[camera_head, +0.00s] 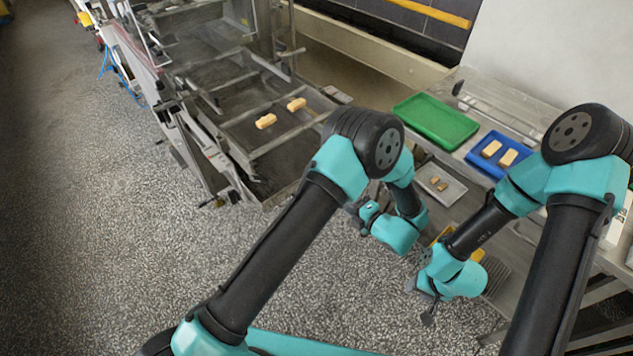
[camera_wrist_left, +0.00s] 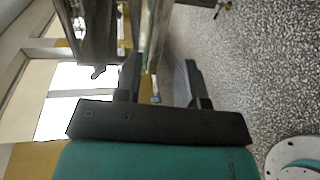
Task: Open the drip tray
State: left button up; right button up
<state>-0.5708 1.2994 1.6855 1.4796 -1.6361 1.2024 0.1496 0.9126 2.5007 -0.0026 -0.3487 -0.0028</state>
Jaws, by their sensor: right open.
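The enrober (camera_head: 225,95) stands in the upper left of the head view, with two light-brown bars (camera_head: 266,121) on its mesh (camera_head: 285,128). I cannot pick out the drip tray with certainty; it may be hidden under the mesh. My left gripper (camera_wrist_left: 160,82) is open, its two dark fingers apart with nothing seen held. In the left wrist view a metal edge (camera_wrist_left: 156,35) lies just beyond and between its fingertips. In the head view the left gripper is mostly hidden behind its own arm. My right gripper (camera_head: 424,302) is open and empty, low above the speckled floor.
The speckled floor (camera_head: 110,240) at left is clear.

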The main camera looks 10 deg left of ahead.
pick_arm(q)
jog(key=x, duration=1.5)
jog(key=shift+w+a, duration=0.1)
jog(key=shift+a, duration=0.3)
